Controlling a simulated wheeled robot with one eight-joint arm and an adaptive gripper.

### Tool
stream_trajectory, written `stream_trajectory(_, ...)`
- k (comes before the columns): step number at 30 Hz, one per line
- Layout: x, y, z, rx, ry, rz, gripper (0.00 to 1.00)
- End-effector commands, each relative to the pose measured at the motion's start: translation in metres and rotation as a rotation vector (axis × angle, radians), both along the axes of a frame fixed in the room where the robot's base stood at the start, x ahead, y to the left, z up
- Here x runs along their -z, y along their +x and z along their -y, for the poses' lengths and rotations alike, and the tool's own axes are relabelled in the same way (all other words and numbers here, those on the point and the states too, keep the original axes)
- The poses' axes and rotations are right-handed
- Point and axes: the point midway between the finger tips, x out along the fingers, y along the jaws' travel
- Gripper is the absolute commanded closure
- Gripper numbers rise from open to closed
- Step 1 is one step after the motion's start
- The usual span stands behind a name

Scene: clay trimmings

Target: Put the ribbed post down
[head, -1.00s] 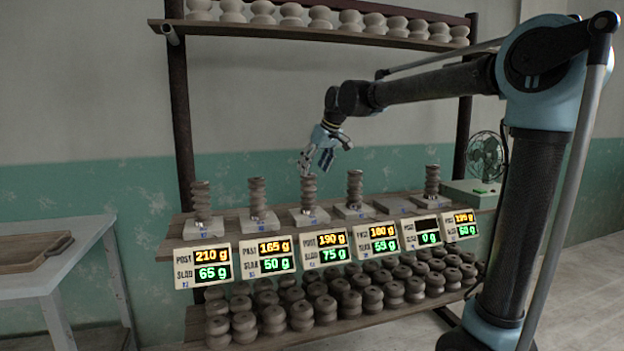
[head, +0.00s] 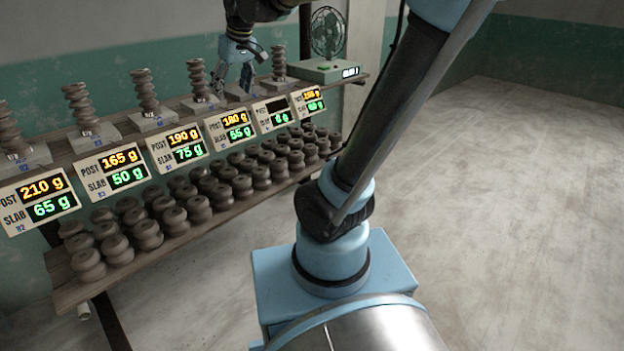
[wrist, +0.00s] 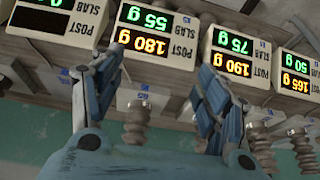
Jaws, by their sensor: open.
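My gripper (head: 232,88) is open and empty, low over the shelf, between the post above the 180 g sign and the rightmost post. Ribbed grey clay posts stand upright on pale slabs: the 180 g post (head: 198,78), the 190 g post (head: 146,90), the 165 g post (head: 80,105) and the rightmost post (head: 279,62). In the wrist view, the 180 g post (wrist: 137,118) shows between the spread fingers; its distance from them is unclear.
A lower shelf (head: 70,292) carries several rows of stubby ribbed clay pieces. The 210 g sign (head: 40,200) is at far left. The floor at right is clear.

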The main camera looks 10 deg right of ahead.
Motion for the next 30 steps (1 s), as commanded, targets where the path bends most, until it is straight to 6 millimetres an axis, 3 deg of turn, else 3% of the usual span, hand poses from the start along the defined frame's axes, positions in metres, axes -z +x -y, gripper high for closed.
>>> stream_trajectory(1, 0.014, -0.013, 0.022, 0.042, -0.007, -0.010, 0.32)
stream_trajectory(6, 0.061, -0.061, 0.080, 0.173, -0.028, -0.052, 0.32)
stream_trajectory(15, 0.154, -0.151, 0.156, 0.402, -0.060, -0.125, 0.32)
stream_trajectory(22, 0.207, -0.198, 0.185, 0.524, -0.075, -0.166, 0.32)
stream_trajectory(30, 0.219, -0.209, 0.190, 0.553, -0.078, -0.176, 0.32)
